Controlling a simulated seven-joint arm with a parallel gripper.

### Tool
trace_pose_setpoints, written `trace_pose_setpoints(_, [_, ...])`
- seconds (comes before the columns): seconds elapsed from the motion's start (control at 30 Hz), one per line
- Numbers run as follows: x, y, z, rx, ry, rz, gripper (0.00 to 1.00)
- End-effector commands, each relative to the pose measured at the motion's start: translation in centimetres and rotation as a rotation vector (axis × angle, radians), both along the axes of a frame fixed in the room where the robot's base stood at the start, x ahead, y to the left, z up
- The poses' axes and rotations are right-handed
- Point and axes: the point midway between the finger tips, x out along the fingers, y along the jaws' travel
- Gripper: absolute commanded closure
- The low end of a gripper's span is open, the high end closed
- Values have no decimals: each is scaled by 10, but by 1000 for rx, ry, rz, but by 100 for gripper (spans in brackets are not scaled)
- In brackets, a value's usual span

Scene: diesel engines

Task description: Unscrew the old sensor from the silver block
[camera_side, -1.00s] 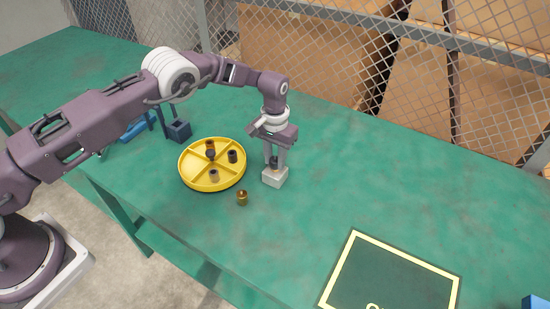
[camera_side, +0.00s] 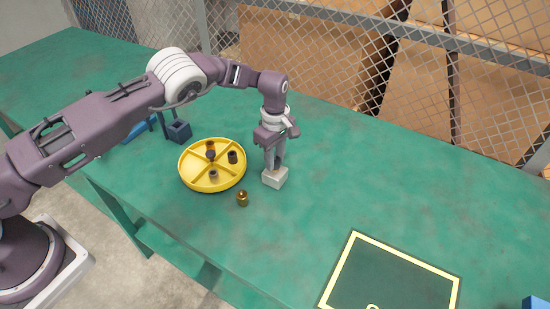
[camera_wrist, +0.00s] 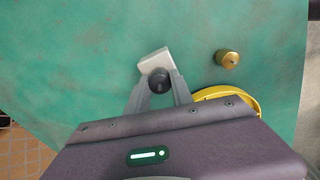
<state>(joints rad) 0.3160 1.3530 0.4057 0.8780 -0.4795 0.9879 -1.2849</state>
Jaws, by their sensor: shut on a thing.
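The silver block (camera_side: 275,177) sits on the green table, right of the yellow tray; it also shows in the wrist view (camera_wrist: 153,62). The old sensor, a dark round piece (camera_wrist: 159,80), stands at the block between my fingertips. In the side view my fingers mostly hide it. My gripper (camera_side: 274,162) points straight down over the block and is shut on the sensor; its fingers also show in the wrist view (camera_wrist: 160,86). I cannot tell how deep the sensor sits in the block.
A round yellow divided tray (camera_side: 187,176) holds several small dark and brown parts. A brass cylinder (camera_side: 242,199) stands on the table in front of it. A dark blue holder (camera_side: 179,131) is behind the tray. A yellow-framed dark mat (camera_side: 400,275) lies front right.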

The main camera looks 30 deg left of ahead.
Motion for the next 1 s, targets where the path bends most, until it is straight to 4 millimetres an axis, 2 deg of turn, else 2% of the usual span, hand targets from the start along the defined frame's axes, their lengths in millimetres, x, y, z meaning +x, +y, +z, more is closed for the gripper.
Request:
trace_pose_setpoints(0.73, [1, 0, 55, -1, -4, -2, 100])
trace_pose_setpoints(1.0, [1, 0, 61, 0, -2, -2, 100])
